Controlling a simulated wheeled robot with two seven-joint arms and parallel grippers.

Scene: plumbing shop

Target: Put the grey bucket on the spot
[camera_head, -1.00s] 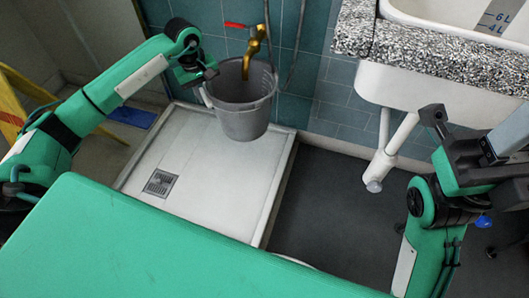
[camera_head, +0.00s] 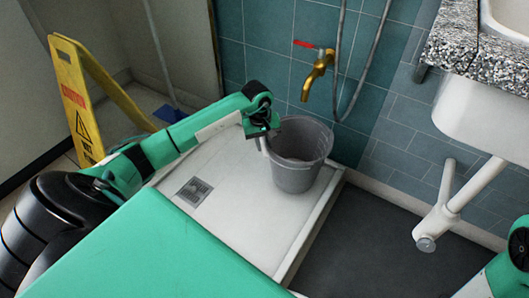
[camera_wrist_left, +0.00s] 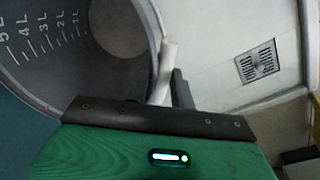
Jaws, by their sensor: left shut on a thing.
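The grey bucket (camera_head: 298,178) is upright over the back right part of the white shower tray, below and in front of the brass tap (camera_head: 318,75). I cannot tell whether its base touches the tray. My left gripper (camera_head: 262,130) is at the bucket's left rim, shut on its pale handle. In the left wrist view the handle (camera_wrist_left: 164,72) runs up from the gripper jaws (camera_wrist_left: 172,100), and the bucket's inner wall (camera_wrist_left: 40,62) shows litre marks. The bucket looks empty. I see no marked spot. My right gripper is out of view.
The tray (camera_head: 240,232) has a square drain (camera_head: 194,192) and a raised rim. A grey hose hangs beside the tap. A sink (camera_head: 485,115) with a white drain pipe (camera_head: 445,215) stands right. A yellow caution sign (camera_head: 75,100) stands left. The tray's front left is clear.

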